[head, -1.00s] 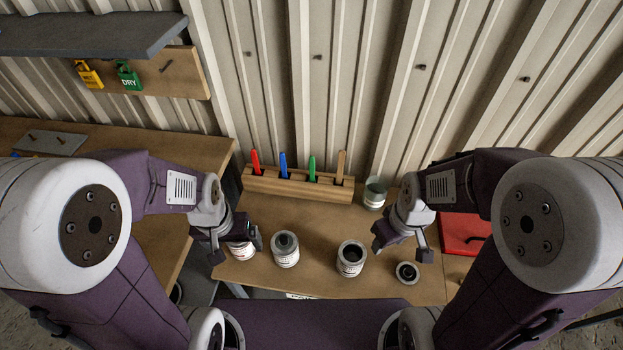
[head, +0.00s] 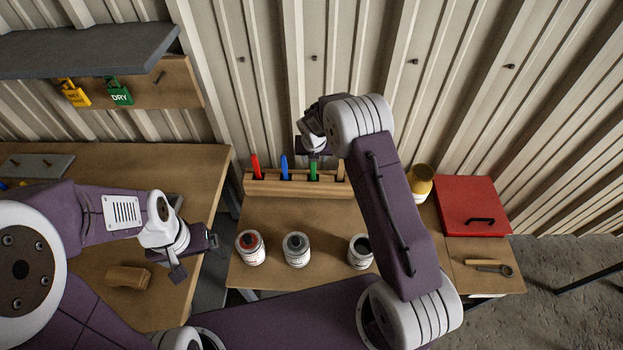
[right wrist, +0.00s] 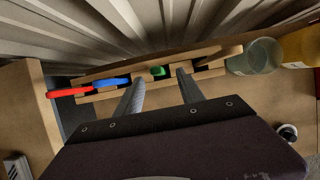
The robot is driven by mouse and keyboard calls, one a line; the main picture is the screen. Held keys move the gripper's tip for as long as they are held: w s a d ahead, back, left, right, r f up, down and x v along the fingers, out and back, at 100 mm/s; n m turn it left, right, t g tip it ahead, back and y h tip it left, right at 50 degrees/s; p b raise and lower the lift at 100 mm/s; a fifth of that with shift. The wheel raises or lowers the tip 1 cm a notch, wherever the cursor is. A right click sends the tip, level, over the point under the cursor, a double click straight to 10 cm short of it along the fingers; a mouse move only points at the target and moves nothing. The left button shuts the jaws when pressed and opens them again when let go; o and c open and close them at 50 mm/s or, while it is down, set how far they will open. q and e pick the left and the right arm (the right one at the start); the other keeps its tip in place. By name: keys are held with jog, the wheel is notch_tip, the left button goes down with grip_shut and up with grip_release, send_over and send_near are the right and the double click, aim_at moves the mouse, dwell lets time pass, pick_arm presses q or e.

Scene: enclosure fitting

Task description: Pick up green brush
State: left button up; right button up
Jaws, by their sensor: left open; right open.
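The green brush (head: 314,167) stands upright in a slot of the wooden rack (head: 260,188) at the back of the bench. In the right wrist view the green brush (right wrist: 158,71) lies between the two finger tips. My right gripper (right wrist: 161,79) is open and empty, with one finger on each side of the brush. In the head view my right gripper (head: 313,154) is above the rack, partly hidden by its own arm. My left gripper (head: 198,258) is open and empty, left of the cans.
A red brush (head: 256,166) and blue brush (head: 284,167) stand left of the green one. A wooden handle (head: 340,171) stands right of it, partly hidden. Several cans (head: 297,250) stand in front. A red case (head: 470,205) lies right. The corrugated wall is close behind.

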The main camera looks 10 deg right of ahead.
aim_at(313, 164)
jog(key=p+x, duration=0.1)
jog(key=x, duration=0.7)
jog(key=shift+w+a, duration=0.15)
jog(key=shift+w, duration=0.05)
jog(key=shift+w+f, duration=0.15)
jog(key=shift+f, duration=0.1)
jog(key=shift+r, duration=0.1)
grip_shut()
